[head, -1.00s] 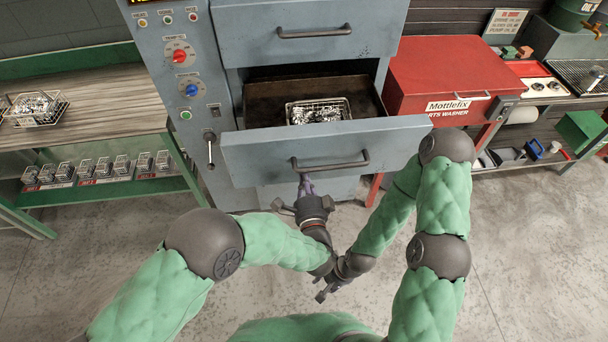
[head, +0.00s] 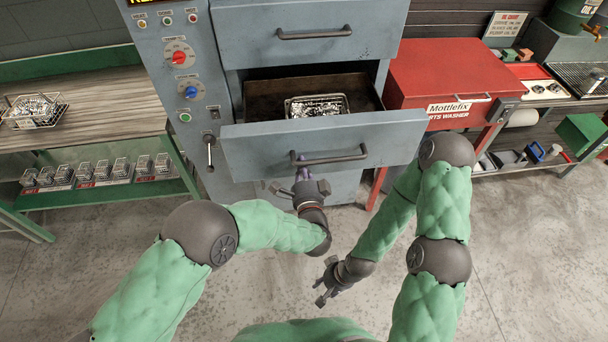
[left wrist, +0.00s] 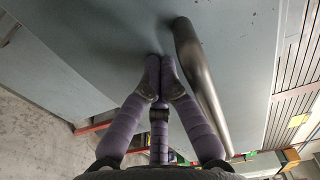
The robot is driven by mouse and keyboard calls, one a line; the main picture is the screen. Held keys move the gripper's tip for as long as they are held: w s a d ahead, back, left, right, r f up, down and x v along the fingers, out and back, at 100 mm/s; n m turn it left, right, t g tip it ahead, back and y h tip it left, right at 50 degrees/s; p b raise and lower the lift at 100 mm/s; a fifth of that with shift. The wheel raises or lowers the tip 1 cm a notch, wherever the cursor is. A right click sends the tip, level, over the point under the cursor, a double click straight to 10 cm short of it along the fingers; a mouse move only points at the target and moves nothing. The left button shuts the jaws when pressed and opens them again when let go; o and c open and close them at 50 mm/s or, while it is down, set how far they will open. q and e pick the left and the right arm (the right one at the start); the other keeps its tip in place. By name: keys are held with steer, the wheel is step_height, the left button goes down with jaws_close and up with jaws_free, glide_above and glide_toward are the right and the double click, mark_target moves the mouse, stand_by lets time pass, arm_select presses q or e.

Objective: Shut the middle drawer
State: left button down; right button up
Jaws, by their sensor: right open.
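The middle drawer (head: 240,158) of the blue-grey cabinet is partly pulled out. A wire basket of shiny metal parts (head: 317,105) sits inside it. My left gripper (head: 301,163) is at the drawer front, near the left end of its dark bar handle (head: 335,158). In the left wrist view its purple fingers (left wrist: 160,65) are together, with nothing seen between them. Their tips meet the flat drawer front (left wrist: 110,45) beside the handle (left wrist: 200,85), not around it. My right gripper (head: 326,282) is open and empty, low over the floor, away from the drawer.
The upper drawer (head: 300,50) is closed. A control panel with knobs and a lever (head: 209,150) is left of the drawers. A bench with wire baskets (head: 85,100) stands at left. A red parts washer (head: 440,75) stands at right. The floor in front is clear.

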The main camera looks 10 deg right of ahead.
arm_select(q)
steer(key=w+b, duration=0.1)
steer(key=w, duration=0.8)
steer(key=w+b, duration=0.1)
steer(key=w, duration=0.9)
steer(key=w+a+b, duration=0.1)
steer(key=w, duration=0.9)
steer(key=shift+w, duration=0.15)
steer(key=shift+r, duration=0.15)
steer(key=shift+a+r, duration=0.1)
steer(key=shift+r, duration=0.05)
